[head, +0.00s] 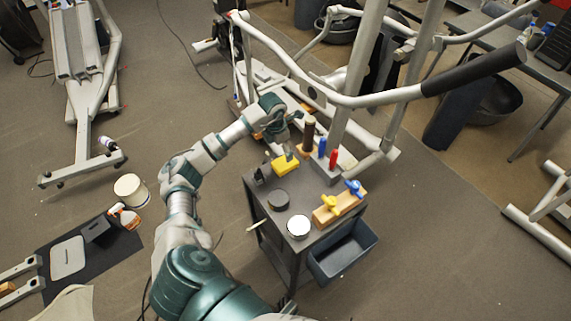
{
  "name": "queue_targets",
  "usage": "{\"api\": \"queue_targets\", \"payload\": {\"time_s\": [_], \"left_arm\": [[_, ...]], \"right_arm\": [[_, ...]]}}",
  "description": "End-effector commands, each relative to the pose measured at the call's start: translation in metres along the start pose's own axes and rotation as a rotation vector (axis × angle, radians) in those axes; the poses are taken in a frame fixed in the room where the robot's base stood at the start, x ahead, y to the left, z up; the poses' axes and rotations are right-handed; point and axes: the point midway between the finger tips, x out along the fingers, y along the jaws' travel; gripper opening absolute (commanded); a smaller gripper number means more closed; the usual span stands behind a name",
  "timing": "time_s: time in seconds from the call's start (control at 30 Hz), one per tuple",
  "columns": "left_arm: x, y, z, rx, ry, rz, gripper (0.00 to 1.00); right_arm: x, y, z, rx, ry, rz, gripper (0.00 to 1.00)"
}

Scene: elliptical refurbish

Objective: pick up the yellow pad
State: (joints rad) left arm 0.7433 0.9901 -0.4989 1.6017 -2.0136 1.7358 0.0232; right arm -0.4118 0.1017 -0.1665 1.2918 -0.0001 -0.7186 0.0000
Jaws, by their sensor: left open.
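The yellow pad (285,165) is a small block on the dark top of the cart (262,196), near its back left corner. A small dark grey piece shows at its upper edge; I cannot tell whether it is part of the pad. My left gripper (292,124) is open above and behind the pad in the head view, apart from it, close to the elliptical frame. Its fingers are small and partly lost against the dark background. My right gripper is not in view.
The cart also holds a dark round disc (278,199), a white-topped tin (299,227), a wooden block with yellow and blue pieces (339,206), and red and blue handled tools (327,153). The elliptical's long bar (390,99) crosses behind. A grey bin (343,250) hangs on the cart's right.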

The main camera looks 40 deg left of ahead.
Motion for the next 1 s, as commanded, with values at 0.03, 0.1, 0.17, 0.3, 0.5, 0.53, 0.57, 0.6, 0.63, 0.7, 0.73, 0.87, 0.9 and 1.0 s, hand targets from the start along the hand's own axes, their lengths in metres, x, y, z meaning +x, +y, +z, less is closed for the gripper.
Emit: {"api": "queue_targets", "payload": {"time_s": [0.03,0.1,0.17,0.3,0.5,0.53,0.57,0.6,0.63,0.7,0.73,0.87,0.9,1.0], "left_arm": [[0.013,-0.002,0.000,0.000,0.002,-0.004,0.96],[0.027,-0.001,0.000,-0.001,0.003,-0.003,0.96],[0.036,-0.002,0.001,0.000,0.001,-0.002,0.96],[0.046,-0.004,0.002,0.001,0.000,0.001,0.96],[0.069,-0.001,0.005,0.000,0.001,-0.002,0.96],[0.074,0.000,0.006,-0.001,0.000,-0.002,0.96],[0.080,0.002,0.007,-0.002,0.000,-0.003,0.96],[0.086,0.002,0.007,0.000,0.001,-0.003,0.96],[0.090,0.003,0.006,0.000,0.001,-0.002,0.96],[0.097,0.004,0.006,0.000,-0.001,-0.002,0.96],[0.099,0.004,0.006,0.000,-0.001,-0.002,0.96],[0.101,0.004,0.006,0.001,-0.002,-0.001,0.96],[0.101,0.004,0.006,0.001,-0.002,-0.001,0.96],[0.101,0.004,0.006,0.001,-0.002,-0.001,0.91]], "right_arm": [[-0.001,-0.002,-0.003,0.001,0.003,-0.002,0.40],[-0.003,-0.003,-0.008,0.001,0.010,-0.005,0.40],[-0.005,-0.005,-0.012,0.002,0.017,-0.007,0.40],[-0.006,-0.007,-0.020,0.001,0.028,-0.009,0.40],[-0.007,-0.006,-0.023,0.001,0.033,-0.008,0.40],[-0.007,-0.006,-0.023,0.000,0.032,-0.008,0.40],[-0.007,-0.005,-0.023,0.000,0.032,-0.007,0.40],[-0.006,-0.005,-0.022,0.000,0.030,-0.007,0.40],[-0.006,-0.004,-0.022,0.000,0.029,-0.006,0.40],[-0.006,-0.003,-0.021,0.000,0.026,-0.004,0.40],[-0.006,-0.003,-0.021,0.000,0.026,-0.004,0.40],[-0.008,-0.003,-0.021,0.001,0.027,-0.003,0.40],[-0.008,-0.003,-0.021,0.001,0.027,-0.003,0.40],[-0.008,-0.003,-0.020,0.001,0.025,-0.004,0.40]]}}
